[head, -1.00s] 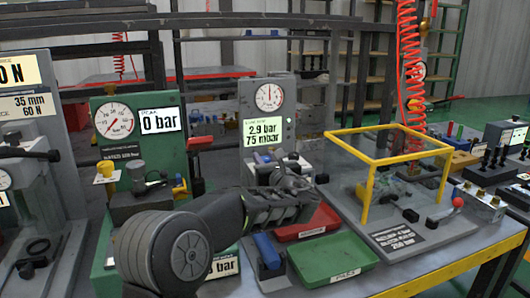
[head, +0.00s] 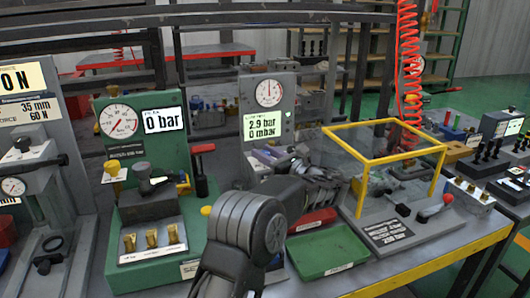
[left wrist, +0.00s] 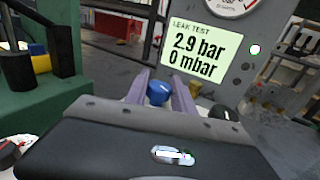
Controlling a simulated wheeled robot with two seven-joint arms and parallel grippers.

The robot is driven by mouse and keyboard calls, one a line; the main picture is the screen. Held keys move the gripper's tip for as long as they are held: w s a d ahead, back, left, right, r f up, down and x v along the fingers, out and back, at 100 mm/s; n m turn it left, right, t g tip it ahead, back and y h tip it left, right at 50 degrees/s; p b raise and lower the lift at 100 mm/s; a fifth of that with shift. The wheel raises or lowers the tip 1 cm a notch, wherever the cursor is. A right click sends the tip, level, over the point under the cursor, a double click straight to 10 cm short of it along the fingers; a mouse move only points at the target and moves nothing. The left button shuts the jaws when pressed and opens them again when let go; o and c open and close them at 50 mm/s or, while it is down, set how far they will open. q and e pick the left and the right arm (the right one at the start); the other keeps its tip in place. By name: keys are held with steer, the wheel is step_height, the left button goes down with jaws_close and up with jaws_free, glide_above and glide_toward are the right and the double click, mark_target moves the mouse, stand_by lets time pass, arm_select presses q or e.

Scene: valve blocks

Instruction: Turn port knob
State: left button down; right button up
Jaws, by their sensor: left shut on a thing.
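In the left wrist view, a blue knob (left wrist: 158,93) sits between the two pale fingers of my left gripper (left wrist: 161,86). The gripper is shut on it, in front of the grey leak test panel (left wrist: 243,75). The panel's green display (left wrist: 197,49) reads 2.9 bar and 0 mbar. In the head view the leak test stand (head: 283,110) is upright with a round gauge (head: 269,92). My left arm comes up from below and hides the stand's lower part and the knob. My right gripper is in neither view.
A green stand (head: 140,195) with brass fittings (head: 151,238) is to the left. A green tray (head: 326,250), a red tray (head: 312,221) and a yellow-framed box (head: 385,158) are to the right. The table's yellow front edge (head: 440,265) is clear.

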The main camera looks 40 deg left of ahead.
arm_select(q)
steer(key=c, duration=1.1)
jaws_free()
steer(key=shift+o, duration=0.2)
steer(key=v, duration=0.7)
steer(key=shift+d, duration=0.4)
